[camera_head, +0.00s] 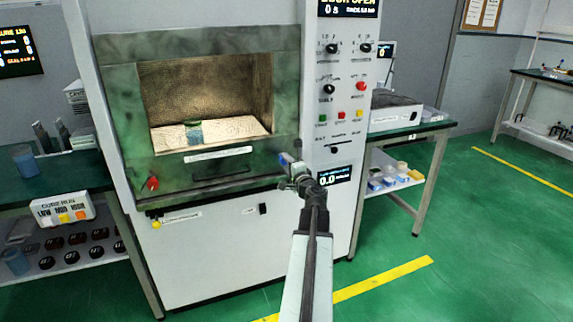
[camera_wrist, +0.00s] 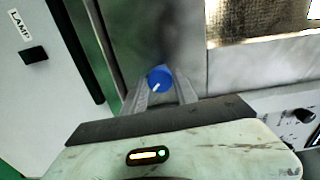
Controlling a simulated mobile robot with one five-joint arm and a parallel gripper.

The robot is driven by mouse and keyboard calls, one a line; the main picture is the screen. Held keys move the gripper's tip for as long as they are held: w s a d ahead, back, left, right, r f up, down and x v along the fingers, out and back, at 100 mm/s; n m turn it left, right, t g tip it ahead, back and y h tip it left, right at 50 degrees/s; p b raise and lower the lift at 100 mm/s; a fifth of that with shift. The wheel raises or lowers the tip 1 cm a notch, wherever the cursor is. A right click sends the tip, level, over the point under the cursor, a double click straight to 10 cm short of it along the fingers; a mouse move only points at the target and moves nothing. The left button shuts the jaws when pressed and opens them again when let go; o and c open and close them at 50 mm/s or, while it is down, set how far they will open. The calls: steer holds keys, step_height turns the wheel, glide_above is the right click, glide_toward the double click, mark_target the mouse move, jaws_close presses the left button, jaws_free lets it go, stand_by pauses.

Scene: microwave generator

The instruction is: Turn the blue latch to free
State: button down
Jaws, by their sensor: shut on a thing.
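The blue latch (camera_wrist: 160,79) is a round blue knob with a white mark on the microwave's front frame. In the wrist view it sits between the fingers of my gripper (camera_wrist: 162,88), which is shut on it. In the head view the blue latch (camera_head: 283,158) shows small at the lower right of the chamber opening, with my gripper (camera_head: 290,170) against it. The fingers hide part of the latch in the head view.
The open chamber (camera_head: 205,95) holds a small blue-green sample on a pale plate. A red knob (camera_head: 152,183) sits at the frame's lower left. The control panel (camera_head: 340,100) stands right of the latch. Side tables flank the machine; green floor is clear at right.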

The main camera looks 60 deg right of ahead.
steer(key=shift+m, duration=1.1)
steer(key=c, duration=1)
jaws_free()
steer(key=shift+o, duration=0.2)
steer(key=shift+s+a, duration=0.1)
steer(key=v, duration=0.7)
steer(key=shift+s+a, duration=0.15)
steer(key=shift+s, duration=0.15)
